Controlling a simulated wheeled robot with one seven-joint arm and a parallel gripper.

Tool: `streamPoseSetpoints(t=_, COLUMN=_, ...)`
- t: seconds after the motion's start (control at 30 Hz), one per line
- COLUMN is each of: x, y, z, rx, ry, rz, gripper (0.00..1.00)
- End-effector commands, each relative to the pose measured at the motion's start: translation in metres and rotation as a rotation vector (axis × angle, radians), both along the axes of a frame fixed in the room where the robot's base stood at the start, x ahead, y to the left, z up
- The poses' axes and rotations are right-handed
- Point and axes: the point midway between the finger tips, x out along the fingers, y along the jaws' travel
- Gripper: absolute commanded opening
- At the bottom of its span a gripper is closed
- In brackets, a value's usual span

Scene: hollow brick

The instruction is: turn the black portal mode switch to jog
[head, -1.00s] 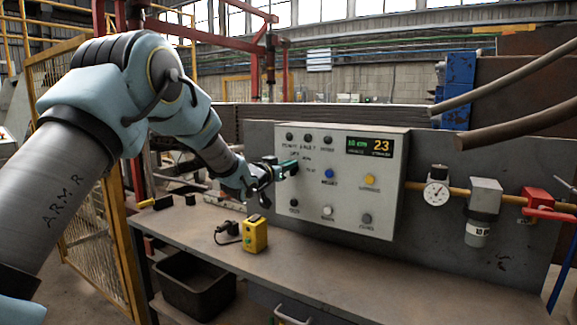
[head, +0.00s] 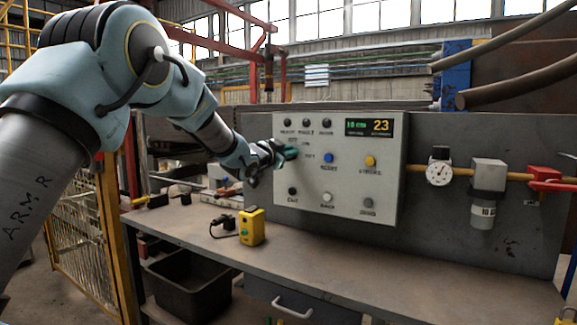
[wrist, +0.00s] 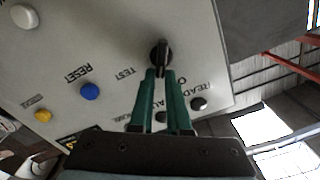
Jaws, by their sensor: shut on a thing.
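The black mode switch (wrist: 160,51) is a small knob with a raised handle on the light grey control panel (head: 300,178). In the wrist view it shows just beyond my green fingertips. My gripper (wrist: 160,73) is shut on its handle, with one finger on each side. The handle lies roughly in line with my fingers. A TEST label is printed to the left of the switch in the wrist view; other labels are partly behind my fingers. In the head view my gripper (head: 291,153) hides the switch at the panel's left part.
A blue button (head: 328,158), a yellow button (head: 370,161) and a display (head: 369,127) are on the panel. A yellow box (head: 251,227) stands on the bench (head: 330,258) below. A gauge (head: 438,173) and a red valve handle (head: 545,174) are to the right.

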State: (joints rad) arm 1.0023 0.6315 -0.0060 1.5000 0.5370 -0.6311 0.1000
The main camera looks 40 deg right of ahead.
Motion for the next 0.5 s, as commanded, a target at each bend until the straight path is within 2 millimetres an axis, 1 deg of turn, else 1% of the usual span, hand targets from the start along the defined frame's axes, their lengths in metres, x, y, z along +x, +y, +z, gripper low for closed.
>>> streamPoseSetpoints(t=0.03, x=-0.0009, y=-0.0001, z=-0.0066, rx=0.008, ry=-0.032, rz=0.000, gripper=0.00)
streamPoseSetpoints(t=0.3, x=-0.0031, y=-0.0008, z=-0.0058, rx=0.046, ry=-0.171, rz=0.000, gripper=0.00)
streamPoseSetpoints(t=0.5, x=-0.0036, y=-0.0008, z=-0.0049, rx=0.059, ry=-0.220, rz=0.000, gripper=0.00)
